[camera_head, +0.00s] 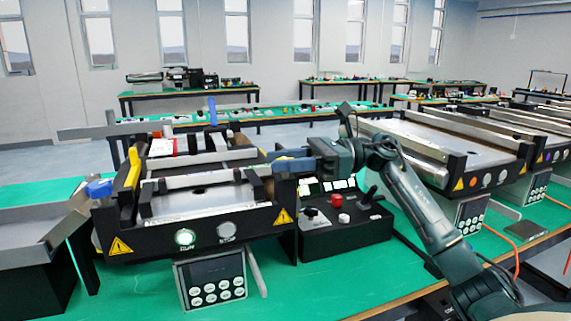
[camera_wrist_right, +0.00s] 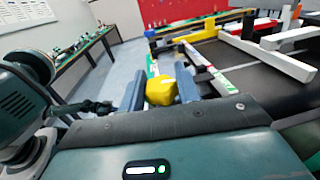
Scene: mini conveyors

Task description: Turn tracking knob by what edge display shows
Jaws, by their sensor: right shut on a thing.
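The small conveyor (camera_head: 200,205) stands on the green table in the head view, with a lit RUN button (camera_head: 185,237) and a STOP button (camera_head: 227,231) on its front. My right gripper (camera_head: 283,158) reaches to the conveyor's right side. In the right wrist view a yellow knob (camera_wrist_right: 161,91) sits between the fingers of this gripper, and they are shut on it. The knob is hidden behind the gripper in the head view. A dark panel with round buttons (camera_head: 211,278) hangs below the conveyor; I cannot read any edge display. My left gripper is not in view.
A second conveyor (camera_head: 440,150) is farther right. Green table is bare in front.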

